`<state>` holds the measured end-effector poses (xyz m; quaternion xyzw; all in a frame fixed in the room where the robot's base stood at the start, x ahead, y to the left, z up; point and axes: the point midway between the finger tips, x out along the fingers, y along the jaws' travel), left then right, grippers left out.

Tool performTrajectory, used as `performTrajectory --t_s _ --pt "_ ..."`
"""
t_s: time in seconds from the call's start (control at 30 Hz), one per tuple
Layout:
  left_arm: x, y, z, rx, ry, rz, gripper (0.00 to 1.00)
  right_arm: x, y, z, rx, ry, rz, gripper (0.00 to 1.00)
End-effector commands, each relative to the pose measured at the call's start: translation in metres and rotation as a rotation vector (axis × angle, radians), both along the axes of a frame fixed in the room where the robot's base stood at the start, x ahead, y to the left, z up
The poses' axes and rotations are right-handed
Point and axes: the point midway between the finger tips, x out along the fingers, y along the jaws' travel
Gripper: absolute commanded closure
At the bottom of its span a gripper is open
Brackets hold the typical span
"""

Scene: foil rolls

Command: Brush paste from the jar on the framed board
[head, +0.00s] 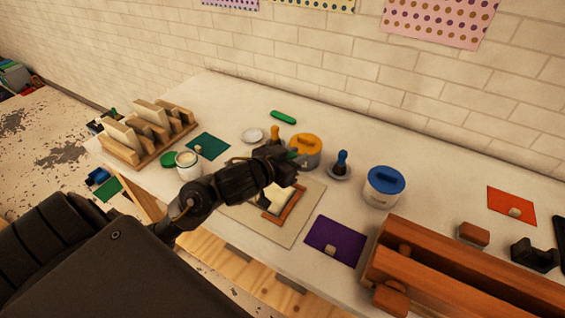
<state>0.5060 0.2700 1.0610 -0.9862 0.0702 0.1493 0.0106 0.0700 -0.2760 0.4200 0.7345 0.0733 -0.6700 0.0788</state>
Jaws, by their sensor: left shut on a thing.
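The open white jar (188,171) with pale paste stands left of my left arm, its green lid (168,159) lying beside it. The framed board (283,203), with a pale surface and brown wooden frame, lies on a beige mat (285,229); my arm partly covers it. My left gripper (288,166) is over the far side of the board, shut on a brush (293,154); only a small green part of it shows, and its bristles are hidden. I cannot tell whether the brush touches the board. My right gripper is out of view.
An orange-lidded jar (305,151) stands just behind the gripper, an orange-handled brush (275,132) near it. A blue-handled brush (341,161) and blue-lidded jar (384,187) are to the right. A wooden rack (148,132) stands left; a long wooden box (465,270) fills the front right.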

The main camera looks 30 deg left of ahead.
Motion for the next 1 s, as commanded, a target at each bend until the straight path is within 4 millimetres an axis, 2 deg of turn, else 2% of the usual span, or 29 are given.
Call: performTrajectory --t_s 0.27,0.37,0.5,0.7,0.83,1.0 --pt "0.003 -0.001 0.004 -0.002 -0.005 0.007 0.99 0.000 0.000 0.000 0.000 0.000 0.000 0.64" --pt "0.014 -0.006 0.020 -0.006 -0.017 0.039 0.99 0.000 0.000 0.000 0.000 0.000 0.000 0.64" --pt "0.036 -0.020 0.058 -0.009 -0.028 0.101 0.99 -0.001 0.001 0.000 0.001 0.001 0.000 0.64" --pt "0.051 -0.043 0.103 -0.007 -0.011 0.138 0.99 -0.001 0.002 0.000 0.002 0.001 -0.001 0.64" --pt "0.053 -0.049 0.114 -0.001 -0.002 0.142 0.99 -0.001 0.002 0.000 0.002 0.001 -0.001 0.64" --pt "0.053 -0.049 0.115 0.001 0.001 0.142 0.99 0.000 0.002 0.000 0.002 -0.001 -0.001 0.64"
